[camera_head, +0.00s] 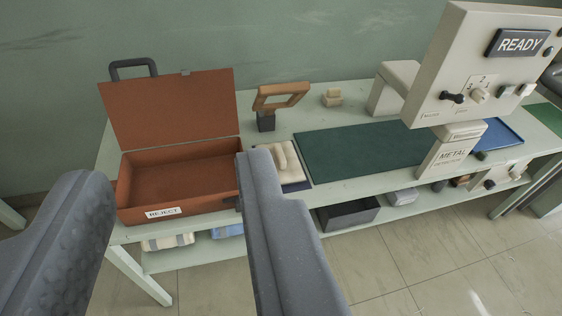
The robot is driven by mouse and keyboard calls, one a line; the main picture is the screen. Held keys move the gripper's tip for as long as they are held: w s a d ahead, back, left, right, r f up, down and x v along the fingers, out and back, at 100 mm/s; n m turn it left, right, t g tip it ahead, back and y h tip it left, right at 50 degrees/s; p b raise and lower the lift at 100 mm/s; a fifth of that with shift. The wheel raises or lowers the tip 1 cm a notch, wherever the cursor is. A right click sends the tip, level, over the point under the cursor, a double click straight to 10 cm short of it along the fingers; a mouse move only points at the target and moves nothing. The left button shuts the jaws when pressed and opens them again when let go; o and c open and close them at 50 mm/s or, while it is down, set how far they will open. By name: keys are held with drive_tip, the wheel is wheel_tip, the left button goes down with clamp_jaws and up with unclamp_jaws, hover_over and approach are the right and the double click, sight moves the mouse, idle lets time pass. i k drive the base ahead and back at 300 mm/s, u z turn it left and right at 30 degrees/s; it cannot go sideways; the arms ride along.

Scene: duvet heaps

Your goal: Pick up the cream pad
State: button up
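A cream pad (291,174) with a raised, handle-like cream part lies on a dark base on the pale green bench, just right of the open brown case. My gripper (171,172) is in the foreground with its two grey fingers wide apart and nothing between them. The right finger overlaps the pad's left side in the picture and hides part of it. The pad is beyond that finger, outside the gap. I see no contact.
The open brown case (127,197) labelled REJECT stands on the bench (350,187). A dark green mat (360,150) and a cream METAL machine (470,75) are right.

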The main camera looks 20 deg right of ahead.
sight(290, 170)
drive_tip(key=u, duration=0.1)
drive_tip(key=i, duration=1)
drive_tip(key=z, duration=0.1)
